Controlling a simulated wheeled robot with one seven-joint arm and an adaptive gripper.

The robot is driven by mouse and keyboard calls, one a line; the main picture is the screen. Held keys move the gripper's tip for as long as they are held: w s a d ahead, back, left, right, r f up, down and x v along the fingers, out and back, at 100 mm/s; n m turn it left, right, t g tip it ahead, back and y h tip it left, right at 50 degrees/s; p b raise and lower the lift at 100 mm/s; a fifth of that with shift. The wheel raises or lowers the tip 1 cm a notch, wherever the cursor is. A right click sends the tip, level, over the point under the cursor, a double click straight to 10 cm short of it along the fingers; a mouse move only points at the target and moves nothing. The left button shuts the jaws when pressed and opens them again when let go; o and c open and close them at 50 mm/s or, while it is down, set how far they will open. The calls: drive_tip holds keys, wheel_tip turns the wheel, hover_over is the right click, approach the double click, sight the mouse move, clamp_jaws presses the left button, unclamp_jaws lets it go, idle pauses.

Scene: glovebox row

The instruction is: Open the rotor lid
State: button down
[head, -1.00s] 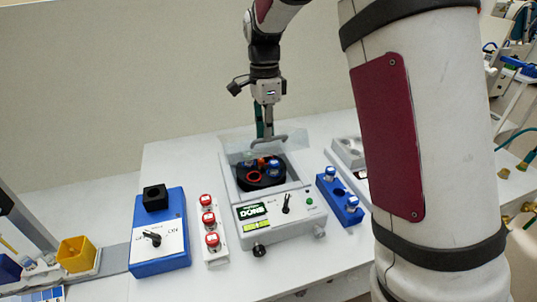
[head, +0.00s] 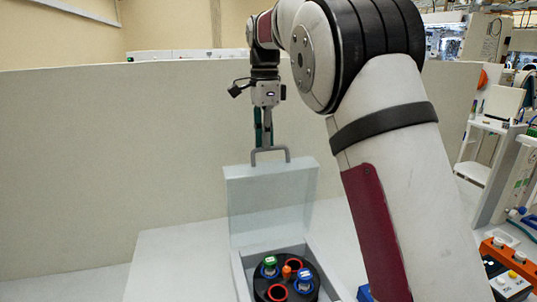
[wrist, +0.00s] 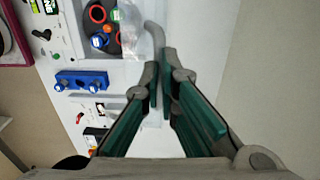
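The rotor lid (head: 270,200), a clear panel with a grey handle (head: 286,152), stands raised, close to upright, at the back of the centrifuge (head: 240,272). My gripper (head: 263,144) is at the handle's top bar. The black rotor (head: 261,284) lies uncovered below, with an orange centre knob (head: 286,272), a green-capped tube (head: 270,261), a blue-and-white-capped tube (head: 304,283) and red-ringed holes. The lid shows only partly in the wrist view.
A blue tube rack (wrist: 80,80) stands beside the centrifuge. A grey wall panel (head: 110,160) rises behind the white table (head: 180,250). The table left of the centrifuge is bare in the head view. My arm hides the right side.

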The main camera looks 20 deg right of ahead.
drive_tip(key=w+f+b, duration=0.2)
drive_tip(key=w+f, duration=0.1)
drive_tip(key=w, duration=0.2)
drive_tip(key=shift+f+g+b, duration=0.3)
drive_tip(key=c, duration=1.7)
unclamp_jaws()
drive_tip(key=shift+w, duration=0.15)
drive_tip(key=shift+r, duration=0.2)
